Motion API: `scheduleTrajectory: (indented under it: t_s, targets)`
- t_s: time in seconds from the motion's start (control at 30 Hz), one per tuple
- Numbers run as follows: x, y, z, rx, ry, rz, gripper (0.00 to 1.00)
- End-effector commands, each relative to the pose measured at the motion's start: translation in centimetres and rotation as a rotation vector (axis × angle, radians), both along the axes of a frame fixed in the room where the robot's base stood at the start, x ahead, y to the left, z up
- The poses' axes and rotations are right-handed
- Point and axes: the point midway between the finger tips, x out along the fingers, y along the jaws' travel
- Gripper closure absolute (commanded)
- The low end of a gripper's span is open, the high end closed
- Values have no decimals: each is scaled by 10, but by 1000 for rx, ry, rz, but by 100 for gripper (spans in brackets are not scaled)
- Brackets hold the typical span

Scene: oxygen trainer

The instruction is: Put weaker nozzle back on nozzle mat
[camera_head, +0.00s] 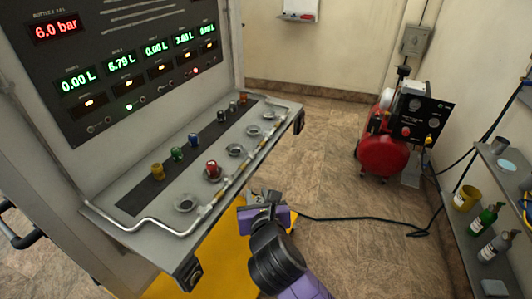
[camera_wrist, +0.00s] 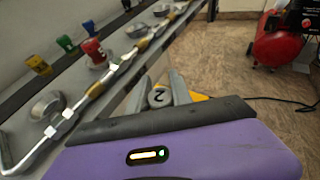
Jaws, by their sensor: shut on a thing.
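My gripper (camera_head: 264,194) is beside the front edge of the trainer's bench, above the floor. In the wrist view its two grey fingers (camera_wrist: 159,92) are shut on a small pale round piece (camera_wrist: 158,97) marked "2". I cannot tell for sure that this is a nozzle. A dark strip (camera_head: 131,201) runs along the bench and looks like the nozzle mat. A yellow nozzle (camera_head: 158,172), a green one (camera_head: 177,153), a blue one (camera_head: 193,140) and others stand in a row on it. A red nozzle (camera_head: 213,170) stands in a metal cup in front of the strip.
Metal cups (camera_head: 185,203) and a pipe (camera_head: 150,222) line the bench front. The panel above shows 6.0 bar and several litre readings. A red compressor (camera_head: 382,155) stands behind, with a black hose (camera_head: 350,219) across the floor. A shelf (camera_head: 480,214) with bottles is at right.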

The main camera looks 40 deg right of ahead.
Motion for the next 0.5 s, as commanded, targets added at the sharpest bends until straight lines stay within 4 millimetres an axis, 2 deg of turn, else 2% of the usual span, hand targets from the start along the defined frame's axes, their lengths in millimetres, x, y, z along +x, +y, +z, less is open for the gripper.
scheduleTrajectory:
  t_s: [0.03, 0.2, 0.5]
  targets:
    - [-10, 11, -23, -1, 14, 56, 100]
    - [-30, 51, -82, 1, 11, 257, 100]
    - [-55, 106, -160, 0, 6, 524, 100]
